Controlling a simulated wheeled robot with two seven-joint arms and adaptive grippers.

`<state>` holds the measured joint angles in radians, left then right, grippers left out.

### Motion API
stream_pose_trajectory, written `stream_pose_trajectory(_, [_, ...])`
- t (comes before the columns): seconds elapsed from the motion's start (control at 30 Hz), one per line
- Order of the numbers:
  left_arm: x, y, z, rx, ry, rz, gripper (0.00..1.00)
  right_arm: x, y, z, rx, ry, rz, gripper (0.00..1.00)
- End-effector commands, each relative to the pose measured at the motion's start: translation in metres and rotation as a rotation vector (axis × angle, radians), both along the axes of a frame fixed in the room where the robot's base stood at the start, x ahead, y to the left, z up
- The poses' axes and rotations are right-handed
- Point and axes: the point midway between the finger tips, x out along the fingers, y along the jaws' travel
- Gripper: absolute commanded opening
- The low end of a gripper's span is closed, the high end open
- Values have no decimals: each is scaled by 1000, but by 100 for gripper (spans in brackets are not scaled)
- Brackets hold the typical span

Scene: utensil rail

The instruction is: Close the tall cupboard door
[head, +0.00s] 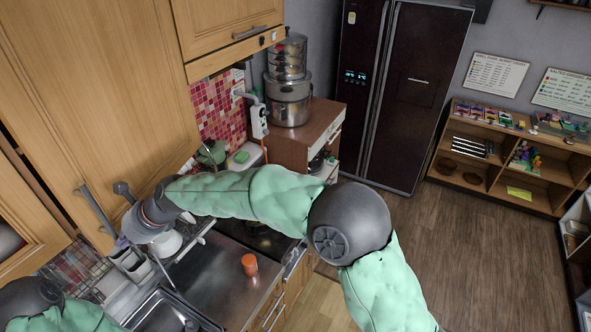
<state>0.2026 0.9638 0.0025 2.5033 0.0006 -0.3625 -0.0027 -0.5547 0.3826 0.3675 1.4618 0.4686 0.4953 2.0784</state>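The tall wooden cupboard door (95,95) fills the upper left of the head view, with a grey bar handle (97,210) near its lower edge. A dark gap runs along its lower left side; I cannot tell exactly how far the door stands open. My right gripper (128,218) is just right of the handle, in front of the door's lower edge. I cannot tell whether it touches the door, and its fingers are too unclear to read. Of my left arm only a dark joint and green sleeve show at the bottom left; its gripper is out of view.
Stacked steel pots (288,95) stand on a wooden cabinet. A black fridge (405,90) and a low shelf (515,160) stand beyond open floor.

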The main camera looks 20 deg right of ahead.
Motion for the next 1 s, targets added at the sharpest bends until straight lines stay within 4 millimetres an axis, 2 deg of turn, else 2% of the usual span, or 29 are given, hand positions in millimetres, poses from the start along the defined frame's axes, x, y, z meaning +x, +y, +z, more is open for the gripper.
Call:
stream_pose_trajectory(0.03, [0,0,0,0,0,0,40,7,11,-1,0,0,1,0])
stream_pose_trajectory(0.2, [0,0,0,0,0,0,40,28,39,-1,0,-1,2,0])
stream_pose_trajectory(0.47, [0,0,0,0,0,0,40,53,71,-1,-1,1,2,0])
stream_pose_trajectory(0.87, [0,0,0,0,0,0,40,52,68,0,-1,1,1,0])
stream_pose_trajectory(1.0, [0,0,0,0,0,0,40,54,60,-1,0,2,0,0])
